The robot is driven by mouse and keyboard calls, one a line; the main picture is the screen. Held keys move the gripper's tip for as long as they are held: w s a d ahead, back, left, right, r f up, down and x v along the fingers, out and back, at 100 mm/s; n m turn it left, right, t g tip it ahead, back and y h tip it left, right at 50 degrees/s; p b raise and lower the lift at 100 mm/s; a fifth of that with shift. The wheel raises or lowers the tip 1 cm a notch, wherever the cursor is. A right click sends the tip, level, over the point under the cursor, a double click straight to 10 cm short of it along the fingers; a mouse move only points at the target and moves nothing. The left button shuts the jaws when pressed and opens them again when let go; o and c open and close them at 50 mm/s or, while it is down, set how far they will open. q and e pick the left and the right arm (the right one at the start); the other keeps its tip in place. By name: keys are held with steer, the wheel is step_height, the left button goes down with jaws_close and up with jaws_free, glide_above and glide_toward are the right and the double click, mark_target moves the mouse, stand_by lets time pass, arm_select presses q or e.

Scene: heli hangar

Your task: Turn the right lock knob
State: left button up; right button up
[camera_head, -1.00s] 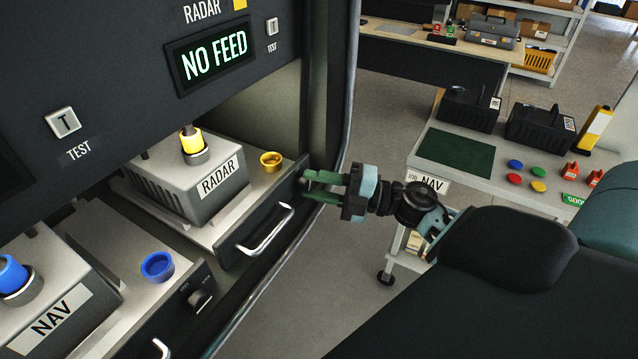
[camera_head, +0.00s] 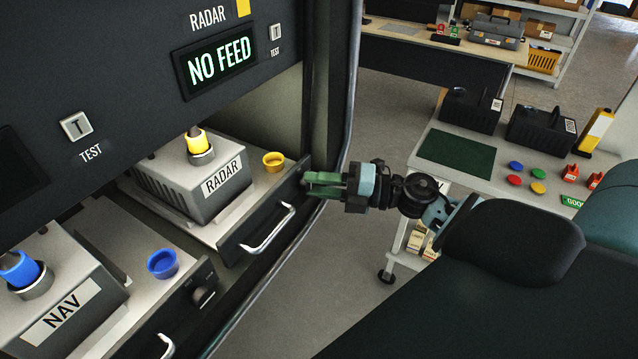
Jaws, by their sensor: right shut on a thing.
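My right gripper (camera_head: 310,182) reaches in from the right, its green fingers at the right end of the RADAR drawer front (camera_head: 246,246). The fingers are closed together on what I take to be the right lock knob, which they hide almost wholly; its turn angle cannot be told. The drawer carries the grey RADAR box (camera_head: 190,185) with a yellow-collared connector (camera_head: 197,143). My left gripper is not in view.
A drawer handle (camera_head: 268,232) sits left of the gripper. A yellow cup (camera_head: 273,161) stands on the RADAR drawer. Below are the NAV box (camera_head: 60,290), a blue cup (camera_head: 163,264) and a black knob (camera_head: 203,295). The NO FEED display (camera_head: 217,62) is above. A cart (camera_head: 480,181) stands right.

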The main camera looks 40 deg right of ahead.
steer(key=o, duration=1)
steer(key=shift+c, duration=0.2)
steer(key=shift+s+d+f, duration=0.15)
steer(key=shift+s+d, duration=0.2)
steer(key=shift+d, duration=0.05)
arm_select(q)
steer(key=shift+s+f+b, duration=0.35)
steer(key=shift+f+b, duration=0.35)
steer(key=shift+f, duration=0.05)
arm_select(e)
steer(key=v, duration=0.6)
steer(key=shift+s+d, duration=0.25)
steer(key=shift+s, duration=0.1)
